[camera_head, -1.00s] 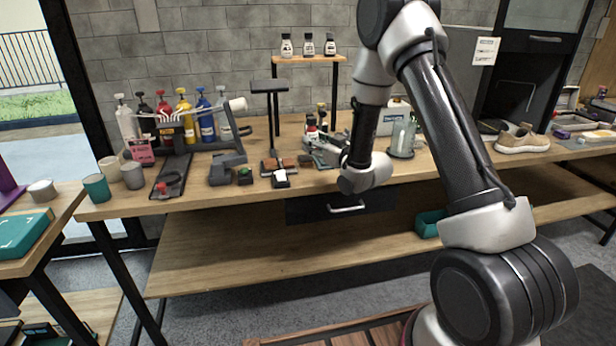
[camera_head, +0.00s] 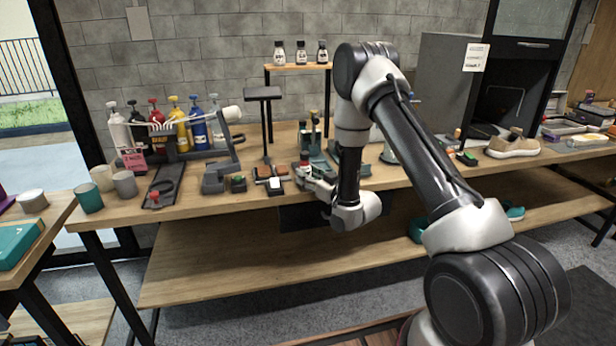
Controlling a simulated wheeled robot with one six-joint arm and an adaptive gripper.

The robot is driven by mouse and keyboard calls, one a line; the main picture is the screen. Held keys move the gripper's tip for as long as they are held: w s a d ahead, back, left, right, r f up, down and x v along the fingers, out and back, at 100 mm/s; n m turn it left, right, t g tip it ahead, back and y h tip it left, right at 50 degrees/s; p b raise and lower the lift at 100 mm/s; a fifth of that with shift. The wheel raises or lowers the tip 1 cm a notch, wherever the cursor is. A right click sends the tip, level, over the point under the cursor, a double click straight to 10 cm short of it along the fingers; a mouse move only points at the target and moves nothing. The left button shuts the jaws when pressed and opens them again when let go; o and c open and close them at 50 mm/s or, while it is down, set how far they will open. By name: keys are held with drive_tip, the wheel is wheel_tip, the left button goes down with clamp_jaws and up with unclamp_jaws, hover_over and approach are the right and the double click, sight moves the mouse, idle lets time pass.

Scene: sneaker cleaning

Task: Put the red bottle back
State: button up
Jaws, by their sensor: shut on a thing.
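My gripper (camera_head: 305,174) is low over the middle of the workbench, partly behind my own wrist. It is shut on a small bottle with red on it and a dark top (camera_head: 304,158), which looks upright. The fingers and the bottle's base are too small and covered to make out whether it touches the bench. A separate tall red pump bottle (camera_head: 155,117) stands in the rack at the back left, among white, dark, yellow and blue ones.
Brushes (camera_head: 270,174) lie just left of my gripper. A small raised stand (camera_head: 263,94) and a shelf (camera_head: 300,67) with three small bottles are behind. Dark-topped bottles (camera_head: 315,128) stand behind my gripper.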

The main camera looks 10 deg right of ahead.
drive_tip(key=shift+f, duration=0.15)
drive_tip(key=o, duration=0.9)
